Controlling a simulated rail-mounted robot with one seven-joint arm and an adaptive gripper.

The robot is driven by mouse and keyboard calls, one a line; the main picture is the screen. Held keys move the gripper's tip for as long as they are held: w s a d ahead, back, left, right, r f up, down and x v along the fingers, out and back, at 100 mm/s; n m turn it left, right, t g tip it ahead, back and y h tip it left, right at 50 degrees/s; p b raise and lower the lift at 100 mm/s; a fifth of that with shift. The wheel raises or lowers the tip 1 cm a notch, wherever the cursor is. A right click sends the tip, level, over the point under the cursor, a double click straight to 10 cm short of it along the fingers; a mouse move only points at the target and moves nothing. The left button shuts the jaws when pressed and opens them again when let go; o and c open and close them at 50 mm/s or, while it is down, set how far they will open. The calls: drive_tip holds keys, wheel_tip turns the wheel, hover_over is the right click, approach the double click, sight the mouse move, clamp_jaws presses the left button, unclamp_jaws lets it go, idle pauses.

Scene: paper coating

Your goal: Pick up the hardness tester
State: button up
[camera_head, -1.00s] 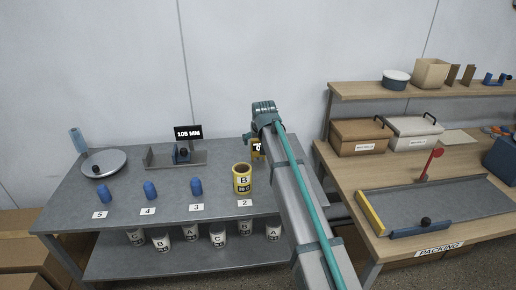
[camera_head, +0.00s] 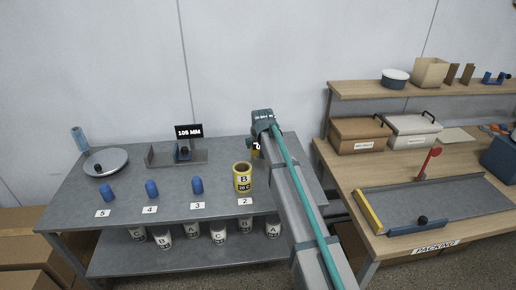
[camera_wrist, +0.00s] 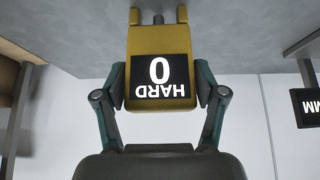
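The hardness tester is a yellow block with a black display reading "HARD 0", upside down in the wrist view (camera_wrist: 160,55). In the head view only a small part of the tester (camera_head: 255,153) shows behind my arm, at the back right of the grey table. My gripper (camera_wrist: 160,85) has one teal finger on each side of the tester's body, and both look pressed against it. Two short prongs at the tester's far end point toward the grey surface; whether they touch it I cannot tell. In the head view the fingers are hidden by my arm.
A yellow "B" can (camera_head: 243,179) stands close to the left of the tester. Blue cylinders (camera_head: 196,186) stand farther left by number cards. A fixture with a "105 MM" display (camera_head: 188,131) and a round plate (camera_head: 105,162) are behind. The wooden packing table (camera_head: 352,175) is to the right.

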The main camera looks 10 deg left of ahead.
drive_tip(key=c, duration=0.7)
drive_tip(key=shift+r, duration=0.2)
